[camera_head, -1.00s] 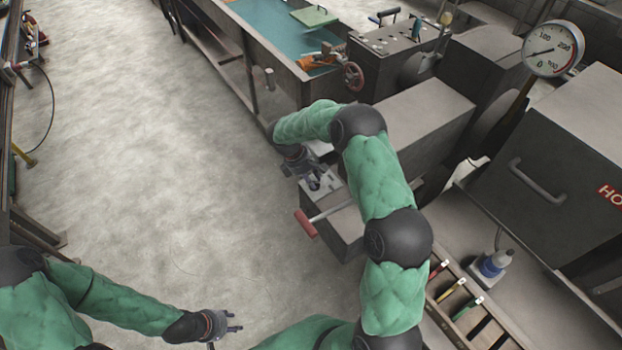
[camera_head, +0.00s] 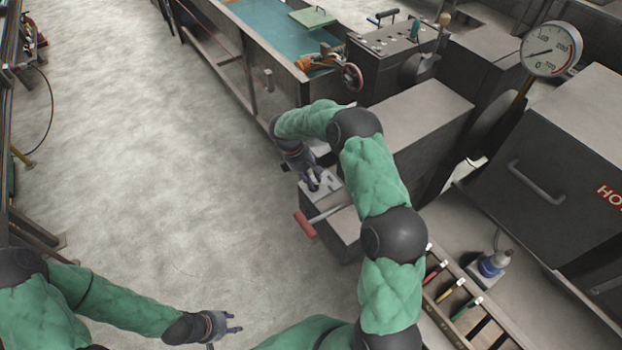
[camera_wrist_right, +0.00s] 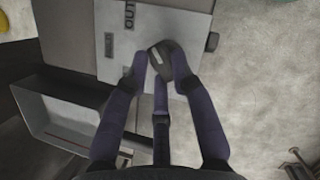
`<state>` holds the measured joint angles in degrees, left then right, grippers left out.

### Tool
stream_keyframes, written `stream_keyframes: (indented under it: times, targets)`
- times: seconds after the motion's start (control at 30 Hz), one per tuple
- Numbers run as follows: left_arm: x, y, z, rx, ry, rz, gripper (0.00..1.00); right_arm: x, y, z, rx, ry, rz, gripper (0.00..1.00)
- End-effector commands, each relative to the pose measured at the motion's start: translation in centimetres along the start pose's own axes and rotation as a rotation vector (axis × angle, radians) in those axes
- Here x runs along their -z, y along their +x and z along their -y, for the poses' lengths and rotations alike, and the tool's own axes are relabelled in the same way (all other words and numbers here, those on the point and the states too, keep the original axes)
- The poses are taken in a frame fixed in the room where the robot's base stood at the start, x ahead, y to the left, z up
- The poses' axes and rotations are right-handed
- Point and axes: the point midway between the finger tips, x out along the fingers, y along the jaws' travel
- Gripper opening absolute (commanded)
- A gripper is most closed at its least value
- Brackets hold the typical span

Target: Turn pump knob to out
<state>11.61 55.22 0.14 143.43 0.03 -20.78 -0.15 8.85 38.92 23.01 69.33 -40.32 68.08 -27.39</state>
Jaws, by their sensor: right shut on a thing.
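The pump knob (camera_wrist_right: 165,60) is a dark knob with a light marking, on a pale metal plate (camera_wrist_right: 172,20) with dark lettering, partly cut off, in the right wrist view. My right gripper (camera_wrist_right: 162,68) is shut on the knob, its fingers around it. In the head view my right gripper (camera_head: 314,182) reaches down at the pale panel on top of a grey box; the knob there is too small to make out. My left gripper (camera_head: 234,322) is empty over the floor at the lower left, its fingers apart.
A red-handled lever (camera_head: 305,223) sticks out of the grey box close to my right gripper. A large grey housing (camera_head: 425,105) stands behind my right arm. A pressure gauge (camera_head: 551,48) is at the upper right. The floor (camera_head: 170,150) on the left is clear.

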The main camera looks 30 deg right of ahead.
Motion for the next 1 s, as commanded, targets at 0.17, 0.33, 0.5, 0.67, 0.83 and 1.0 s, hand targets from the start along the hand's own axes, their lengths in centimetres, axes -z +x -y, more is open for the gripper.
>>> stream_keyframes:
  times: [0.17,0.33,0.5,0.67,0.83,1.0]
  targets:
    - [0.0,0.0,0.0,0.000,0.000,0.000,0.40,-0.2,0.3,0.1,0.005,0.000,0.006,0.49]
    - [0.0,0.0,0.0,0.000,0.000,0.000,0.40,-0.1,0.2,0.1,0.003,0.000,0.004,0.49]
    - [0.0,0.0,0.0,0.000,0.000,0.000,0.40,0.0,0.0,0.1,0.001,0.000,0.002,0.49]
    - [0.0,0.0,0.0,0.000,0.000,0.000,0.40,0.0,-1.5,-0.1,-0.002,0.000,0.001,0.49]
    - [0.0,0.0,0.0,0.000,0.000,0.000,0.40,0.0,-4.6,0.0,-0.001,0.000,0.001,0.49]
    - [0.0,0.0,0.0,0.000,0.000,0.000,0.40,0.0,-7.9,0.0,0.000,0.000,0.001,0.49]
